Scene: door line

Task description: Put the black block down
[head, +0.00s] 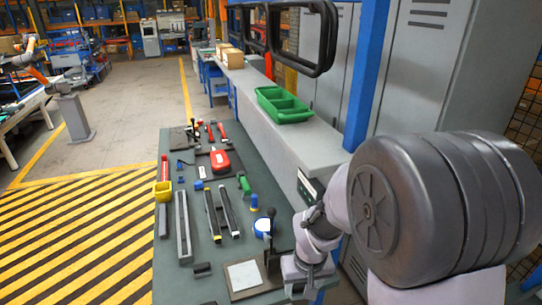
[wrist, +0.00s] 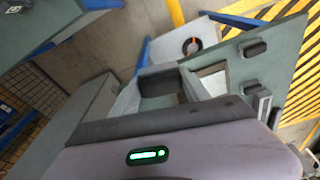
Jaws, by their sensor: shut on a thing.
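My gripper (wrist: 158,98) is shut on a black block (wrist: 158,80), which sits between its two pale fingers in the wrist view. In the head view my gripper (head: 300,278) is low over the near right part of the green workbench (head: 215,255). The held block is hard to make out there against dark parts. A pale square plate (head: 243,275) lies just left of my gripper. Whether the held block touches the bench cannot be told. Another dark block (wrist: 253,47) lies apart on the bench in the wrist view.
Small dark pieces (head: 203,270) lie left of the plate. A green tray (head: 283,104) stands on the ledge to the right.

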